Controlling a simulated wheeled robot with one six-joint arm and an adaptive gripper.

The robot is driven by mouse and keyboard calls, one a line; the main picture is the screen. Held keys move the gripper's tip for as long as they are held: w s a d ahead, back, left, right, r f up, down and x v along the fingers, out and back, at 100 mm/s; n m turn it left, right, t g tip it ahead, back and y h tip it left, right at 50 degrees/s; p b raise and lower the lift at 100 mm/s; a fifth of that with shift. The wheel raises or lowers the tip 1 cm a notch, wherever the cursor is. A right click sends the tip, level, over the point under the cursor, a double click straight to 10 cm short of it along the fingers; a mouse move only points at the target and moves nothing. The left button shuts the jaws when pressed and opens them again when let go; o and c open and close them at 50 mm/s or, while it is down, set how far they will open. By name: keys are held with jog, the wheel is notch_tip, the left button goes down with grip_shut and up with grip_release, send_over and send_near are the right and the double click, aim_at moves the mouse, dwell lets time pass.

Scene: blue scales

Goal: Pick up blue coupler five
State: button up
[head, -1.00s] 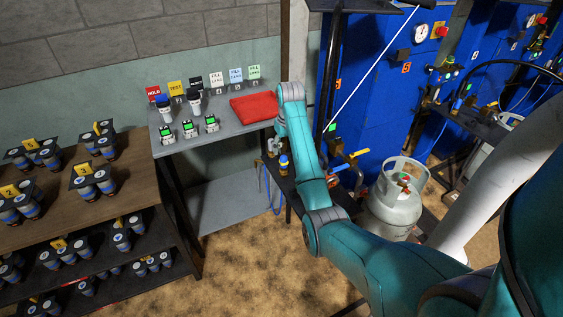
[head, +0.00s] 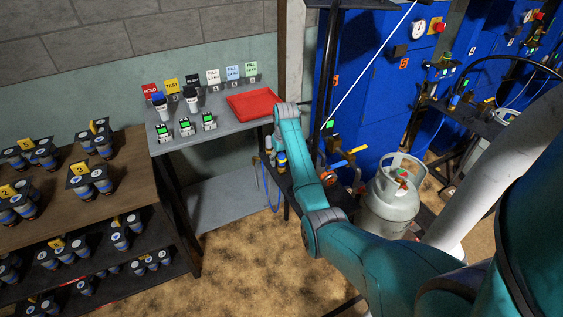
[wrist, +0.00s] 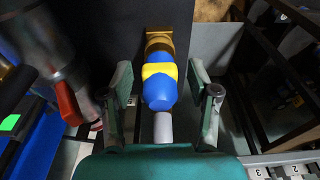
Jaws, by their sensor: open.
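In the wrist view a blue coupler (wrist: 160,92) with a yellow band and a brass-coloured end lies between the two fingers of my gripper (wrist: 160,84). The fingers are apart, one on each side, with dark gaps between them and the coupler. A grey cylindrical end of the coupler points toward my palm. I cannot read a number on it. In the head view a small blue and yellow fitting (head: 281,160) shows beside my arm at the dark stand. My gripper is not clearly visible there, with my arm in front.
A red-handled valve (wrist: 68,100) is close on the left in the wrist view. A grey bench holds a red tray (head: 254,104) and small devices. A wooden rack (head: 125,185) at left carries several dark-and-blue couplers. A grey gas cylinder (head: 388,205) stands right of my arm.

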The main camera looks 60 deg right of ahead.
aim_at(281, 154)
jog(key=shift+f, duration=0.35)
grip_shut()
notch_tip(281, 154, up, 10)
jog(key=shift+r, duration=0.1)
dwell(0.4)
notch_tip(281, 154, up, 5)
jog(key=shift+f, duration=0.1)
dwell(0.8)
